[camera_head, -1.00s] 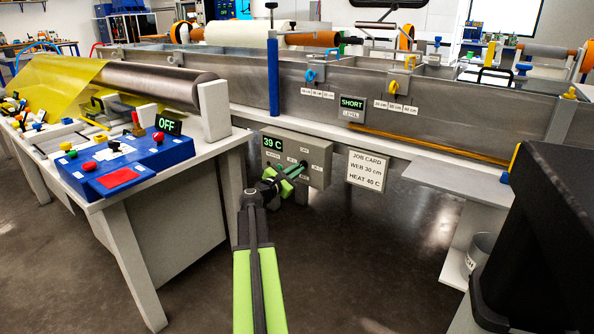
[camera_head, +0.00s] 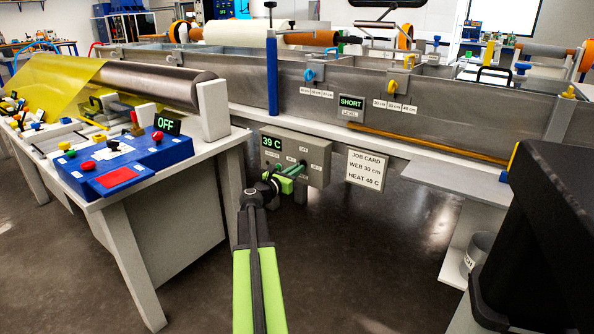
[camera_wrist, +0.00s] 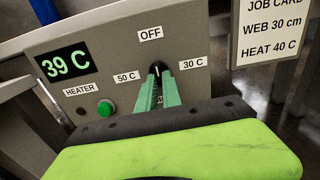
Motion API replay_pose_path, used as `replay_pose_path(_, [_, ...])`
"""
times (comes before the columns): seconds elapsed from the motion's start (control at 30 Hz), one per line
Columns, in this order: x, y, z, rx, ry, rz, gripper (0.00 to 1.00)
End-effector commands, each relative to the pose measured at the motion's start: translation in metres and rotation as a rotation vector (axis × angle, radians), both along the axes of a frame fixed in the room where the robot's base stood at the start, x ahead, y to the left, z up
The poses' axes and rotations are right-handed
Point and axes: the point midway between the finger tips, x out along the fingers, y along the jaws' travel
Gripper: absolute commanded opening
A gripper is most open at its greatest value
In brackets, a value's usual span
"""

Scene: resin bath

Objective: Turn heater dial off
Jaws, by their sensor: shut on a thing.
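The heater dial (camera_wrist: 156,69) is a small black knob on the grey heater box (camera_wrist: 100,55). Labels around it read OFF above, 50 C at left and 30 C at right; a lower label is mostly hidden by my fingers. My gripper (camera_wrist: 157,86) is shut on the dial with its green fingers on either side. The dial's upper end with a pale mark points up, roughly toward OFF. In the head view my gripper (camera_head: 300,166) reaches the front of the box (camera_head: 318,172), covering the dial. The display (camera_wrist: 66,64) reads 39 C.
A green button (camera_wrist: 105,108) sits on the box beside the HEATER label. A job card (camera_head: 364,170) reading WEB 30 cm, HEAT 40 C hangs at right. A blue control box (camera_head: 125,160) stands on the bench at left. A grey shelf (camera_head: 455,180) juts out at right.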

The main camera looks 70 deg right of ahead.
Motion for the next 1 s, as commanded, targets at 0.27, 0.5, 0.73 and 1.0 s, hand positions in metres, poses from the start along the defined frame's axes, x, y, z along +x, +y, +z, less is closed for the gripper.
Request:
replay_pose_path(0.27, [-0.005,0.000,-0.002,0.003,-0.003,-0.011,0.00])
replay_pose_path(0.5, [-0.003,0.000,-0.001,0.002,-0.001,-0.008,0.31])
replay_pose_path(0.73, [-0.002,0.000,0.000,0.001,0.000,-0.005,0.31])
replay_pose_path(1.0, [0.008,0.043,0.000,0.001,0.000,-0.001,0.31])
